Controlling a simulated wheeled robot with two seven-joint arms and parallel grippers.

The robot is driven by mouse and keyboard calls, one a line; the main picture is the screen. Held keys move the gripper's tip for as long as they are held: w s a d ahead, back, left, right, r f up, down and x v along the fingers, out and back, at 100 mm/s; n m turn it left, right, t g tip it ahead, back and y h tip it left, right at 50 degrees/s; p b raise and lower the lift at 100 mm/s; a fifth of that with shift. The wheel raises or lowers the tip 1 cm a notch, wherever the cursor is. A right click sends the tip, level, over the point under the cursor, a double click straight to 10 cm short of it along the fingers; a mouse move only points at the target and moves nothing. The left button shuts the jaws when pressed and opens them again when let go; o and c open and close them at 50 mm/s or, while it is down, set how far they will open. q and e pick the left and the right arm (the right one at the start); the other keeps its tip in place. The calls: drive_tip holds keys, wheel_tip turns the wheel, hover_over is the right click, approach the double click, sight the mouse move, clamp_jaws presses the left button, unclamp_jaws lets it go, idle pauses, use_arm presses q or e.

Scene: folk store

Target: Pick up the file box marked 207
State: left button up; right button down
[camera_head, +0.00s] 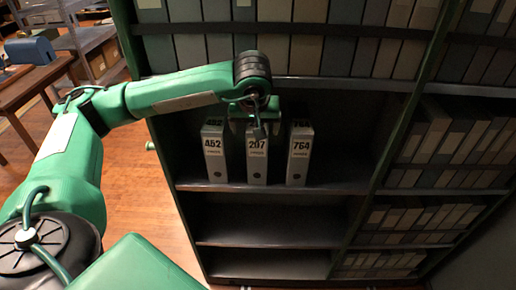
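The file box marked 207 (257,160) stands upright on a dark shelf, a pale grey box with a round hole low on its front. It stands between the box marked 452 (215,158) and the box marked 764 (299,158), with a gap on each side. My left gripper (256,122) is at the top of the 207 box and covers part of its upper end. My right gripper is out of view.
The shelf board (340,187) is bare right of the 764 box. A full row of binders (275,55) sits on the shelf above, close over my wrist. Lower shelves (270,225) are empty. A green post (390,140) separates filled shelves at right. A wooden table (35,82) stands far left.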

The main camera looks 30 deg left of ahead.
sight(257, 144)
use_arm(q)
drive_tip(key=p+x, duration=0.2)
drive_tip(key=x, duration=0.5)
drive_tip(key=shift+a+f+p, duration=0.1)
drive_tip(key=shift+f+p, duration=0.2)
drive_tip(key=shift+p, duration=0.05)
drive_tip(key=p+x, duration=0.4)
drive_tip(key=x, duration=0.1)
drive_tip(key=shift+w, duration=0.45)
drive_tip(key=c, duration=1.1)
clamp_jaws()
drive_tip(key=shift+w+a+r, duration=0.1)
